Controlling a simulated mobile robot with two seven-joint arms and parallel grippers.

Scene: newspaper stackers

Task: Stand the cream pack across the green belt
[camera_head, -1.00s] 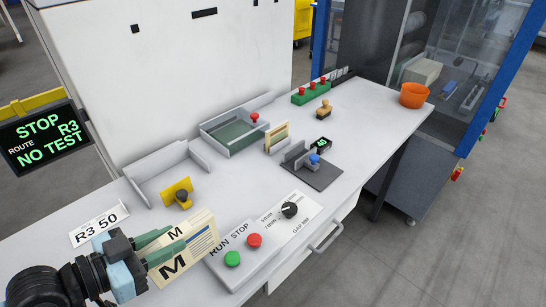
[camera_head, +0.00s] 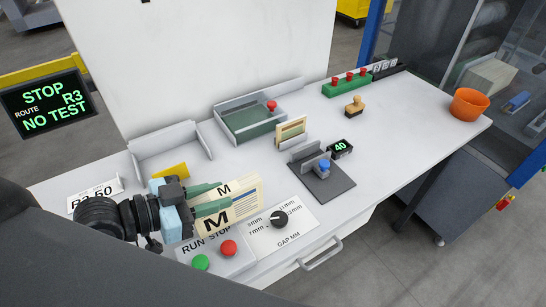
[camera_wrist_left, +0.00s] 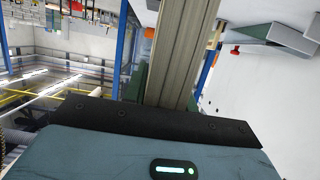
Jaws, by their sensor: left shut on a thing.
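In the left wrist view the pack (camera_wrist_left: 178,50) shows edge-on between the fingers. The green belt (camera_head: 247,122) is the flat green surface inside a grey-walled tray, further back and right of the gripper, with nothing on it. My right gripper is not in view.
A dark plate with a blue knob (camera_head: 324,163), a 40 display (camera_head: 341,148), a wooden stamp (camera_head: 355,106) and an orange bowl (camera_head: 468,104) are further right. A red knob (camera_head: 272,105) stands at the tray's rear.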

